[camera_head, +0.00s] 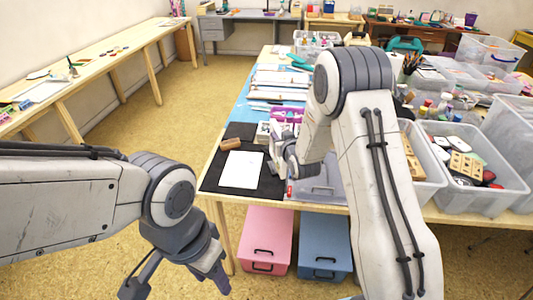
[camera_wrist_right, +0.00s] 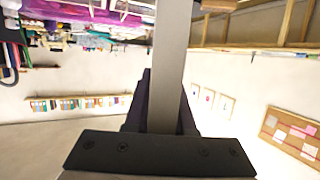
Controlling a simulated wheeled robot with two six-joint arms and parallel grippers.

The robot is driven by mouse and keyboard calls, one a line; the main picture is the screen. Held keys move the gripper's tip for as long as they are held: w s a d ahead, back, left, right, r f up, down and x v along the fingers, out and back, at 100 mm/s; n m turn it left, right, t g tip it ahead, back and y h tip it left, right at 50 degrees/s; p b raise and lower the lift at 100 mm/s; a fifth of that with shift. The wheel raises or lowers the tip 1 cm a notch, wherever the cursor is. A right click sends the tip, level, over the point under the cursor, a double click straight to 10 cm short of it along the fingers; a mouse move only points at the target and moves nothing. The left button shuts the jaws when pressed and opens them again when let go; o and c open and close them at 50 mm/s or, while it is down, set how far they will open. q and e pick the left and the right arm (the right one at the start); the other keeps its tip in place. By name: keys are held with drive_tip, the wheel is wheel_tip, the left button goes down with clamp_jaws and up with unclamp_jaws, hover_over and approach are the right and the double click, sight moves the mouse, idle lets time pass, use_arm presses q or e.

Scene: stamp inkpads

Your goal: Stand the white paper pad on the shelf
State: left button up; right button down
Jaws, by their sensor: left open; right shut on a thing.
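A white rectangular pad or sheet (camera_head: 242,170) lies flat on a black mat (camera_head: 212,179) at the near left end of the crowded table. My right gripper (camera_head: 290,165) is just right of it, partly hidden by my arm. In the right wrist view its dark fingers (camera_wrist_right: 160,115) are shut on a long, thin grey thing (camera_wrist_right: 172,65); I cannot tell what it is. My left gripper (camera_head: 178,285) is open and empty, low in front of the table. A wall shelf (camera_wrist_right: 80,103) with a row of coloured things shows in the right wrist view; I cannot tell whether it is the task's shelf.
A brown block (camera_head: 217,143) lies on the mat behind the white pad. A grey tray (camera_head: 320,183) and clear bins (camera_head: 472,190) crowd the table's right side. Pink (camera_head: 265,238) and blue (camera_head: 324,243) boxes stand underneath. The floor to the left is clear.

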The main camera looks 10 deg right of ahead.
drive_tip(key=a+f+p, duration=0.1)
drive_tip(key=a+f, duration=0.2)
drive_tip(key=f, duration=0.3)
drive_tip(key=shift+s+a, duration=0.25)
drive_tip(key=shift+s, duration=0.05)
drive_tip(key=shift+f, duration=0.1)
drive_tip(key=shift+f+b, duration=0.2)
drive_tip(key=shift+b, duration=0.1)
drive_tip(key=c, duration=0.8)
unclamp_jaws()
drive_tip(key=shift+r, duration=0.1)
drive_tip(key=shift+o, duration=0.2)
